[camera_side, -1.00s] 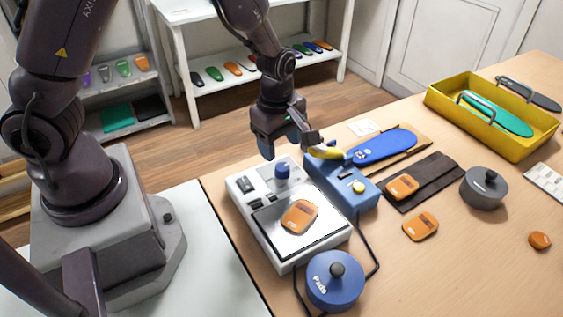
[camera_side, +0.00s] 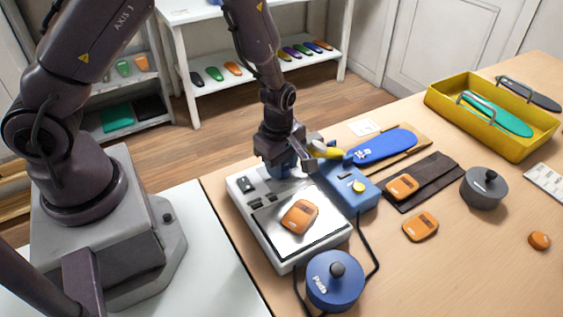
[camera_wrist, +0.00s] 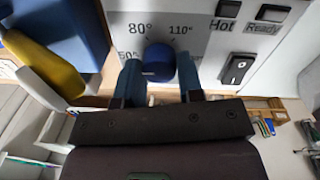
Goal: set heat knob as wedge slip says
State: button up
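The heat knob (camera_wrist: 159,62) is a short blue cylinder on the white heater unit (camera_side: 243,208). In the wrist view the dial marks 80° and 110° show above it, and a partly covered mark, apparently 50°, is at its left. My gripper (camera_wrist: 160,82) points down at the knob with one blue finger on each side; narrow gaps seem to show, so it looks open. In the side view my gripper (camera_side: 282,170) is low over the unit's back and mostly hides the knob. A small white card (camera_side: 363,127) lies behind the blue insole; its print is unreadable.
An orange pad (camera_side: 299,215) lies on the heater's plate. A blue box (camera_side: 345,195) with a yellow part (camera_side: 325,150) stands close right of my gripper. A blue weight (camera_side: 335,281), dark pouch (camera_side: 436,171), grey weight (camera_side: 484,188) and yellow tray (camera_side: 480,135) are farther off.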

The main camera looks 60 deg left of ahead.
jog(key=shift+m, duration=0.3)
jog(key=m, duration=0.6)
jog(key=shift+w, duration=0.1)
jog(key=m, duration=0.7)
jog(key=shift+m+h, duration=0.3)
jog(key=shift+h, duration=0.1)
jog(key=m, duration=0.4)
jog(key=shift+m+g, duration=0.3)
jog(key=m, duration=0.4)
jog(key=shift+w+m, duration=0.1)
jog(key=shift+m, duration=0.3)
jog(key=o, duration=0.9)
jog(key=shift+r, duration=0.1)
